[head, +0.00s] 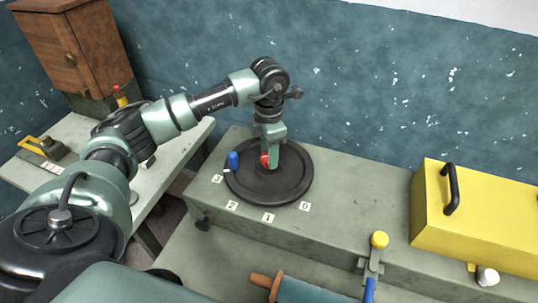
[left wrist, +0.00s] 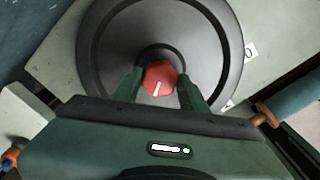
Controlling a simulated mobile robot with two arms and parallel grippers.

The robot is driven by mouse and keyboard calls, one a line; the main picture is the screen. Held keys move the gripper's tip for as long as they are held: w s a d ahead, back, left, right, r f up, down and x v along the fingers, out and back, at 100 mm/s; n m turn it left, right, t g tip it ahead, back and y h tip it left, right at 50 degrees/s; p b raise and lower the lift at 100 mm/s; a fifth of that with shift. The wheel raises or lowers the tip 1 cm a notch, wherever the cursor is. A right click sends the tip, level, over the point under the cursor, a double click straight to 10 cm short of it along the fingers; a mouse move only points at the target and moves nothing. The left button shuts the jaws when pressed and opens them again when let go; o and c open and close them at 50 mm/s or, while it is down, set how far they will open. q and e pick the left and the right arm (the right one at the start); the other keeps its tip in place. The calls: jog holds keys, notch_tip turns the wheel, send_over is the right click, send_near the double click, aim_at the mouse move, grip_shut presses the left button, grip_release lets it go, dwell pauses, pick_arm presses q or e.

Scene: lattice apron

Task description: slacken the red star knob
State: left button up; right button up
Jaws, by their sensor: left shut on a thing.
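The red star knob (head: 265,160) is at the middle of a black round disc (head: 290,188) on the grey bench. In the left wrist view the red knob (left wrist: 159,77) shows from above with a pale line on it. My left gripper (head: 270,160) points down over the disc, shut on the knob, with one finger (left wrist: 160,85) on each side of it in the wrist view. In the head view the gripper hides part of the knob. My right gripper is in neither view.
A blue peg (head: 233,161) stands at the disc's left edge, with number tags (head: 268,217) along the front. A yellow box (head: 480,215) with a black handle sits at the right. A yellow-topped lever (head: 379,240) and a teal roller (head: 305,290) are in front.

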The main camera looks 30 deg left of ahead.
pick_arm(q)
jog(key=n+b, duration=0.1)
jog(key=n, duration=0.4)
jog(key=shift+n, duration=0.3)
jog(key=n, duration=0.5)
jog(key=shift+a+r+b, duration=0.1)
jog(key=shift+b, duration=0.2)
jog(key=shift+n, duration=0.3)
jog(key=shift+w, duration=0.1)
jog(key=o, duration=1.4)
notch_tip(320, 180, up, 7)
jog(key=shift+r+b, duration=0.15)
jog(key=shift+b, duration=0.6)
jog(key=shift+r, duration=0.25)
